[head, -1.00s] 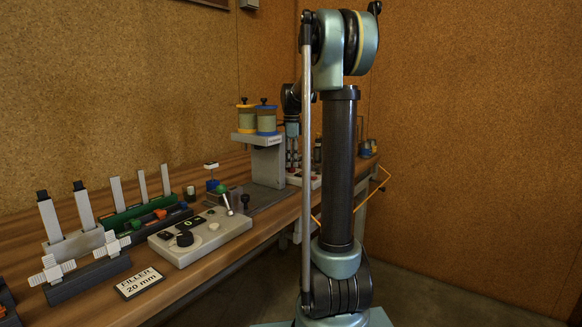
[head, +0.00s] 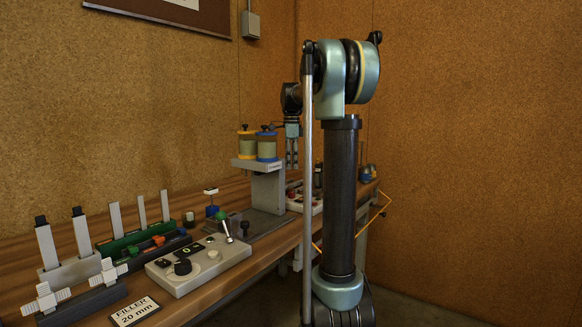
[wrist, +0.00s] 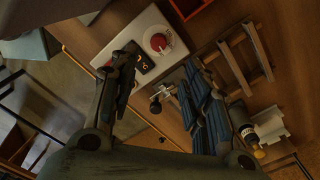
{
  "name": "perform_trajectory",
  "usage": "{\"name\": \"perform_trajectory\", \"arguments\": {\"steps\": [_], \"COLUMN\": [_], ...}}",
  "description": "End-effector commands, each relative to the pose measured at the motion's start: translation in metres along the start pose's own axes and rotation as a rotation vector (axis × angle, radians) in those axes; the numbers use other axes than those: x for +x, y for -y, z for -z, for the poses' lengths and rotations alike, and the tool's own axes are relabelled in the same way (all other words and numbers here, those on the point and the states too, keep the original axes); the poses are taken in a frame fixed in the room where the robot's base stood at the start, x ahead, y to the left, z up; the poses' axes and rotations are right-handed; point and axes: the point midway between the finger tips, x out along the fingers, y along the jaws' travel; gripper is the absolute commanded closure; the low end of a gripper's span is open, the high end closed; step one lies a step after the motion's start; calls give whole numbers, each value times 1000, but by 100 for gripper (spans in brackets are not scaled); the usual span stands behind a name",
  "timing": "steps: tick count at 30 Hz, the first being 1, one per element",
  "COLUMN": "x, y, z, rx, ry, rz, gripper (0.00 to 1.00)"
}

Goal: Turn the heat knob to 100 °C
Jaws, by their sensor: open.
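My gripper (head: 291,155) hangs fingers down beside the dispenser stand, above the far control panel. In the wrist view my gripper (wrist: 160,62) is open, with its two fingers wide apart and nothing between them. A round red knob (wrist: 158,42) with a white pointer or marking sits on a pale control panel (wrist: 128,30), ahead of the gap between the fingers. A small dark display (wrist: 145,63) lies beside it, partly behind the left finger. The far panel also shows in the head view (head: 316,206), partly hidden by my arm. The knob's setting is too small to read.
A nearer panel (head: 170,283) has a black knob (head: 183,266) and a green-tipped lever (head: 222,217). The dispenser stand (head: 268,187) with yellow and blue jars is close left of my gripper. In the wrist view a wooden rack (wrist: 237,65) lies to the right.

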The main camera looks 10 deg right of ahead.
Motion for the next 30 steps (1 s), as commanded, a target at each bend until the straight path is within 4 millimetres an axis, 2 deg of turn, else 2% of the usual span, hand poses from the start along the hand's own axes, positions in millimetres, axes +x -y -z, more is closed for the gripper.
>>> {"name": "perform_trajectory", "arguments": {"steps": [4, 8, 30], "x": [-2, -7, -43], "y": [0, -1, -6], "z": [0, -1, -7], "rx": [-63, -238, -1642], "ry": [-2, -6, -47], "rz": [1, 2, -15], "gripper": [56, 56, 56]}}
